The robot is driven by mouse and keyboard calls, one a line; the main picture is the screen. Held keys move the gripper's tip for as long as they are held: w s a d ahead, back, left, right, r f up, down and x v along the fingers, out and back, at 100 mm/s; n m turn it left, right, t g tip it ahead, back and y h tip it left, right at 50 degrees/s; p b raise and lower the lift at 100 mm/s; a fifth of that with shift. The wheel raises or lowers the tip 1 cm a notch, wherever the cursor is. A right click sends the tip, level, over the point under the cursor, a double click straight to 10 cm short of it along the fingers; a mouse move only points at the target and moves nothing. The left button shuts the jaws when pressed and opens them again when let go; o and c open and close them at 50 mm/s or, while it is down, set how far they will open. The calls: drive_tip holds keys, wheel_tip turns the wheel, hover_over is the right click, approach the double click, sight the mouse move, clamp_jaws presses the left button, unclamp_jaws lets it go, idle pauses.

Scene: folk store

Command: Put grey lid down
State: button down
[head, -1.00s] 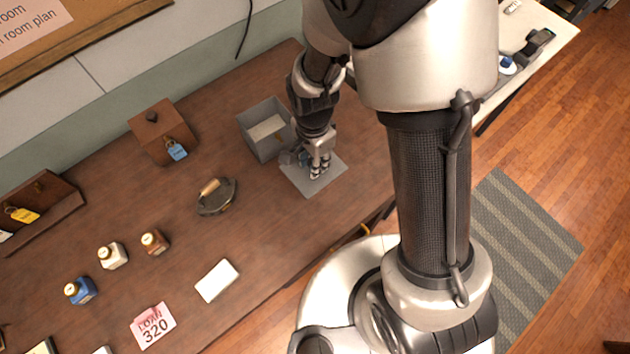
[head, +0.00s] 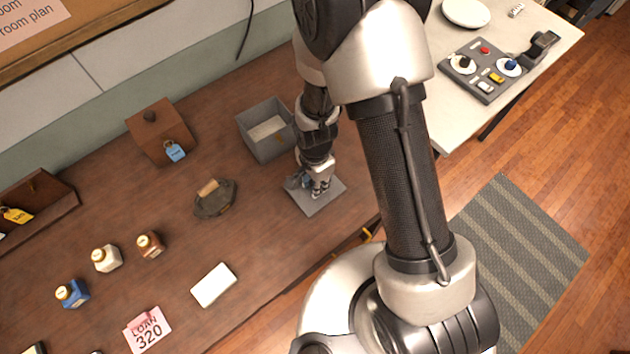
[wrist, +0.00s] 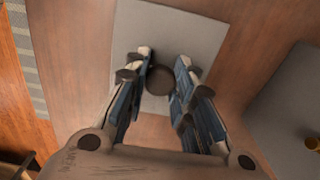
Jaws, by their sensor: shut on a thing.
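The grey lid (head: 327,201) is a flat square plate at the right part of the brown table, just in front of the open grey box (head: 265,150). My gripper (head: 318,194) points down over the lid. In the wrist view the gripper (wrist: 160,75) is shut on the lid's dark round knob (wrist: 159,80), and the pale lid (wrist: 180,35) spreads out beyond the fingers. The lid lies at or very near the table top; I cannot tell whether it touches. The box stands without a cover, with a pale item inside.
A brown lidded box (head: 160,135) with a blue tag stands at the back left. The table's front edge is close.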

drive_tip(key=shift+f, duration=0.15)
drive_tip(key=c, duration=1.3)
unclamp_jaws()
drive_tip(key=shift+c, duration=0.2)
wheel_tip(320, 180, up, 22)
drive_tip(key=d+n+t+p, duration=0.1)
drive_tip(key=d+n+p, duration=0.2)
drive_tip(key=s+d+r+n+t, duration=0.1)
drive_tip(key=s+d+r+n, duration=0.3)
drive_tip(key=s+r, duration=0.2)
drive_tip(key=s+d+r+n+t, duration=0.2)
drive_tip(key=s+d+r+n, duration=0.2)
drive_tip(key=s+r, duration=0.3)
wheel_tip(320, 180, up, 3)
drive_tip(key=shift+s+r+t, duration=0.1)
drive_tip(key=shift+s+t, duration=0.15)
drive_tip(key=shift+t, duration=0.05)
